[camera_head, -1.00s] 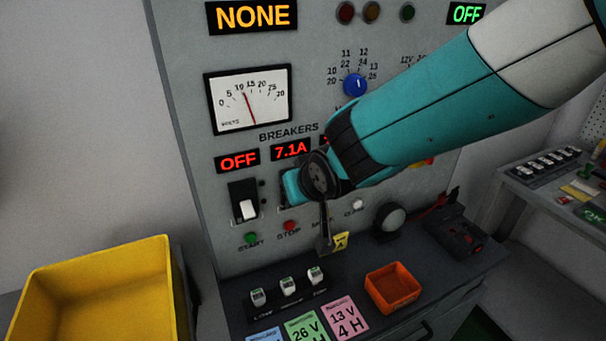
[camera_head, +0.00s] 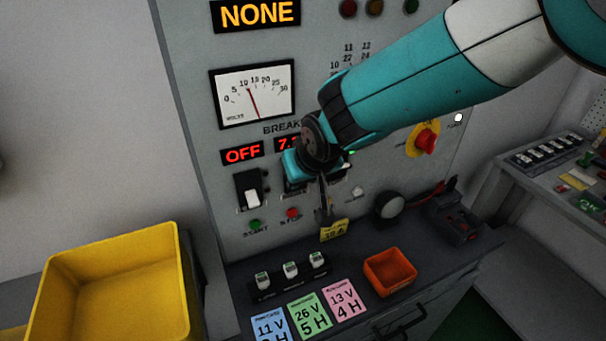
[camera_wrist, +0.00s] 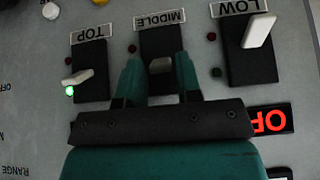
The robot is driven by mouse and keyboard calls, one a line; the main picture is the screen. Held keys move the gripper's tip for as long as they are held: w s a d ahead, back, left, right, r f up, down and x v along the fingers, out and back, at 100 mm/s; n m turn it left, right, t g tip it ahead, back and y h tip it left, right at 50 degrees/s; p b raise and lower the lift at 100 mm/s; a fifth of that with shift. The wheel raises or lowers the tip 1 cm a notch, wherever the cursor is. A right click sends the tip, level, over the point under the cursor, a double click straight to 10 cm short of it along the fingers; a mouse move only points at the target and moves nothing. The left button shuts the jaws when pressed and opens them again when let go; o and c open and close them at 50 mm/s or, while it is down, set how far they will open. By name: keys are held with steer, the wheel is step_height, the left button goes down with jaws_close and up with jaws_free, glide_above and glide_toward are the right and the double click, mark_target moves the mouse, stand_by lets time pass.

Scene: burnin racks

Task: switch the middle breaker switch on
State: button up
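The middle breaker switch (camera_wrist: 160,65) shows in the wrist view as a short pale lever on a black plate, under an upside-down MIDDLE label. My gripper (camera_wrist: 158,76) is open. Its two teal fingers stand apart on either side of that lever, over the plate's edges; whether they touch the panel I cannot tell. In the head view my gripper (camera_head: 294,166) hides the middle switch. The readout above it (camera_head: 287,143) is partly covered and starts with a red 7. The middle switch's green lamp is not visible.
The low breaker (camera_wrist: 258,32) stands beside the middle one under an OFF readout (camera_head: 243,152). The top breaker (camera_wrist: 77,78) has a lit green lamp (camera_wrist: 69,91). Below are a yellow bin (camera_head: 60,262), an orange tray (camera_head: 390,286) and coloured cards (camera_head: 310,316).

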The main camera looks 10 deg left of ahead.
steer(key=shift+o, duration=1.1)
steer(key=b+v, duration=0.4)
steer(key=v, duration=1.3)
steer(key=shift+s+r, duration=0.15)
steer(key=shift+d, duration=0.1)
steer(key=s+d+f+g, duration=0.1)
steer(key=s+d+f, duration=0.15)
steer(key=d, duration=0.45)
steer(key=s+d+f+g, duration=0.1)
steer(key=s+d, duration=0.2)
steer(key=d, duration=0.3)
steer(key=s+d+f+g, duration=0.3)
steer(key=s+d, duration=0.4)
steer(key=s, duration=0.3)
steer(key=shift+s+d, duration=0.3)
steer(key=shift+s, duration=0.05)
